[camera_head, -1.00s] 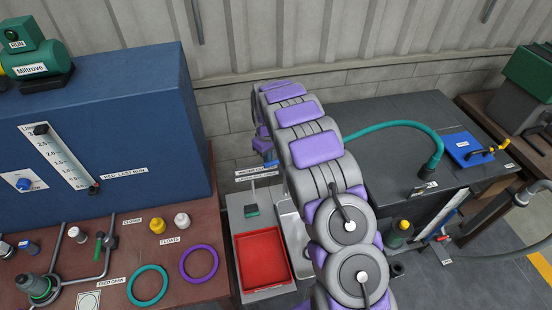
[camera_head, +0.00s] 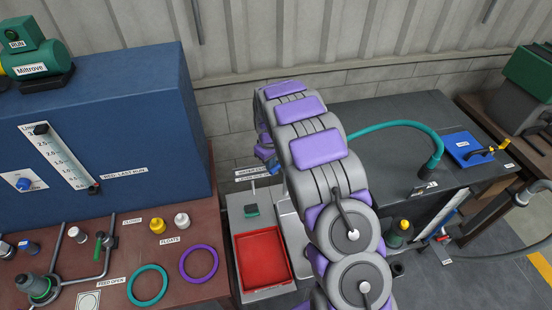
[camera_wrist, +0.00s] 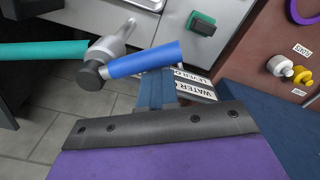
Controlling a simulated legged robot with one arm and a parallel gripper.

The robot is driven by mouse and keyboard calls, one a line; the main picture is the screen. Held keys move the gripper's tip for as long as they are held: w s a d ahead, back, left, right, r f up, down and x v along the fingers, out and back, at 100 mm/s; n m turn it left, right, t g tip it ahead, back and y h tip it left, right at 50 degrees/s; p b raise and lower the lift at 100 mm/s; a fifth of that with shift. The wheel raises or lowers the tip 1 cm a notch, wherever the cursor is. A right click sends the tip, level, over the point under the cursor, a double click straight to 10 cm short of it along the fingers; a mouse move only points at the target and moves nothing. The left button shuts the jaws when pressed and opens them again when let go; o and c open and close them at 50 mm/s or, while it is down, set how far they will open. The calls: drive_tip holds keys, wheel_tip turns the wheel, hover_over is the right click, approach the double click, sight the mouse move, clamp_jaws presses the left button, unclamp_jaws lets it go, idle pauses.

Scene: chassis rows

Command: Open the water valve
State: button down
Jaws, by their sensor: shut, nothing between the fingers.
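The water valve (camera_wrist: 110,50) shows in the wrist view as a grey metal body with a dark round cap. Its blue lever (camera_wrist: 145,60) points right, and a teal hose (camera_wrist: 45,52) joins it on the left. My gripper (camera_wrist: 157,88) is shut and empty, its blue fingers just below the lever's right part. I cannot tell whether they touch the lever. A white label reading "WATER" (camera_wrist: 200,90) lies behind the fingers, partly hidden. In the head view my arm hides most of the valve area; the label edge (camera_head: 252,172) shows beside it.
A red tray (camera_head: 262,258) sits on the grey bench right of the brown table (camera_head: 120,230). The blue cabinet (camera_head: 100,130) stands close on the left. A teal hose (camera_head: 400,125) runs over the dark bench. Yellow and white knobs (camera_wrist: 290,70) show at the wrist view's right.

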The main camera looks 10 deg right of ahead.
drive_tip(key=shift+s+d+r, duration=0.1)
drive_tip(key=shift+s+d, duration=0.25)
drive_tip(key=shift+s, duration=0.35)
drive_tip(key=shift+s+d, duration=0.15)
drive_tip(key=shift+s, duration=0.15)
drive_tip(key=shift+w+r+p, duration=0.1)
drive_tip(key=shift+r+p, duration=0.5)
drive_tip(key=shift+r, duration=2.85)
